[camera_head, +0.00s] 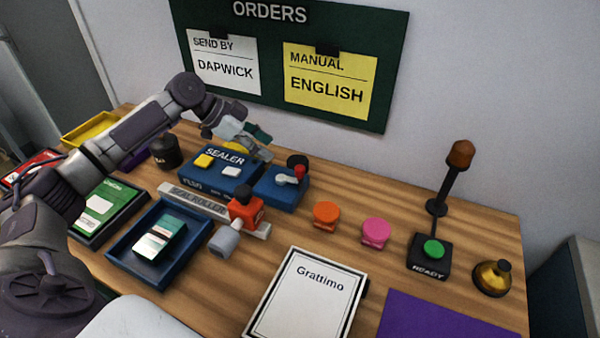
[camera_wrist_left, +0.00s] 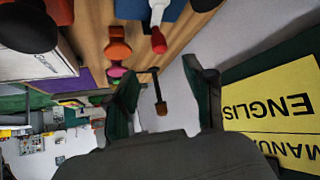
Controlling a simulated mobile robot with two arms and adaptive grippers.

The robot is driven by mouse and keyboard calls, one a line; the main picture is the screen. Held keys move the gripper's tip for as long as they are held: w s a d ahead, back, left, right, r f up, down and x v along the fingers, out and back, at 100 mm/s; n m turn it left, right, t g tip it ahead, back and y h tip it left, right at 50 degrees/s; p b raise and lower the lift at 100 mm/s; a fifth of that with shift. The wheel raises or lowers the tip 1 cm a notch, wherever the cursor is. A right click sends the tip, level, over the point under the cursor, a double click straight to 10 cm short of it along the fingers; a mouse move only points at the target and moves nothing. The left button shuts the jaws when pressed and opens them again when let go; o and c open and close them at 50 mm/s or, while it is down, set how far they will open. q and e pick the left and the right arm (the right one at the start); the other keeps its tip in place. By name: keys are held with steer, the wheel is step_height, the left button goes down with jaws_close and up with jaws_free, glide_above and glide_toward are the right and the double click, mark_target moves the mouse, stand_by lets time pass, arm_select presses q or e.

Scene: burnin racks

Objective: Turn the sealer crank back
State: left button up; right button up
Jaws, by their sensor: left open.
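The blue sealer (camera_head: 232,180) stands at the back of the wooden table, with a yellow and a white button on its sloped top. The crank (camera_head: 287,180) is on the blue box at its right; its pale arm carries a red handle, and a black knob sits behind. In the left wrist view the crank's red handle (camera_wrist_left: 158,42) shows at the top, beyond the fingers. My left gripper (camera_head: 262,144) is above the sealer's right part, left of and higher than the crank. Its fingers (camera_wrist_left: 164,90) are apart with nothing between them. My right gripper is out of view.
A grey roller bar (camera_head: 190,200) with a red block lies in front of the sealer. An orange stamp (camera_head: 326,214) and a pink stamp (camera_head: 376,232) stand to the right. The green board (camera_head: 270,85) hangs close behind. A blue tray (camera_head: 200,240) holds a card packet.

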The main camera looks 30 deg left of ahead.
mark_target(296, 167)
arm_select(q)
steer(key=p+x, duration=0.2)
steer(key=x, duration=1)
steer(key=shift+d, duration=0.1)
jaws_close()
